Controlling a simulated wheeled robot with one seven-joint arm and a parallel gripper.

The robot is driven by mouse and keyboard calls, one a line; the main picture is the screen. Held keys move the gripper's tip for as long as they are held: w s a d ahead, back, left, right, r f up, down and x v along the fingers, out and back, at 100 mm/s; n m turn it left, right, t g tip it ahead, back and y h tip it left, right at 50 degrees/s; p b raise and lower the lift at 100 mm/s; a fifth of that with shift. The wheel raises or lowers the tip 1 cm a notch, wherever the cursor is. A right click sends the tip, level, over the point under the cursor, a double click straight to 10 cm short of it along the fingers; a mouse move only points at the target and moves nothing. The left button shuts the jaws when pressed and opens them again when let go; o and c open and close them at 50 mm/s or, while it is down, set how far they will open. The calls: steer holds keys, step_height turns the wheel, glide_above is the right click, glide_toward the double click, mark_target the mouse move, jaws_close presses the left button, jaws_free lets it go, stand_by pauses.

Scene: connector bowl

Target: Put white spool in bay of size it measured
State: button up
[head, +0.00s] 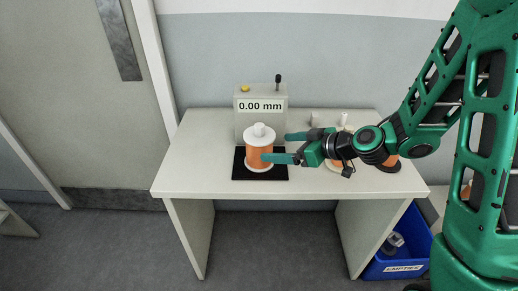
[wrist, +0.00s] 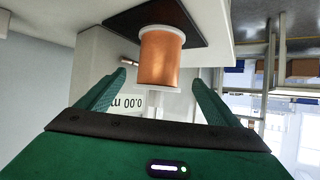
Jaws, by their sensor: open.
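A spool with white flanges and copper-orange winding (head: 259,148) stands upright on the black pad (head: 241,174) of a measuring device (head: 261,121) whose display reads 0.00 mm. My gripper (head: 275,147) is open at the spool's right. In the head view, one finger crosses in front of the spool's lower right and the other lies to the right, farther back. In the wrist view the spool (wrist: 161,58) shows upside down, centred ahead between the fingers (wrist: 160,80), with visible space on both sides. No contact shows. I see no bays clearly.
More spools stand on the table (head: 180,180) at the right, partly hidden behind my arm; one orange spool (head: 391,162) has a dark base. A blue bin marked EMPTIES (head: 402,268) is on the floor below right. The table's left end is clear.

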mark_target(251, 139)
steer(key=shift+w+a+t+y, duration=0.2)
steer(key=shift+w+a, duration=0.2)
steer(key=shift+a, duration=0.2)
steer(key=shift+w+a+t+y, duration=0.1)
steer(key=shift+w+a+t, duration=0.1)
steer(key=shift+w+a, duration=0.3)
steer(key=shift+r+x, duration=0.2)
steer(key=shift+x, duration=4.85)
steer(key=shift+w, duration=0.15)
steer(key=c, duration=1.7)
steer(key=shift+r, duration=0.15)
steer(key=shift+c, duration=0.5)
steer(key=shift+r, duration=0.1)
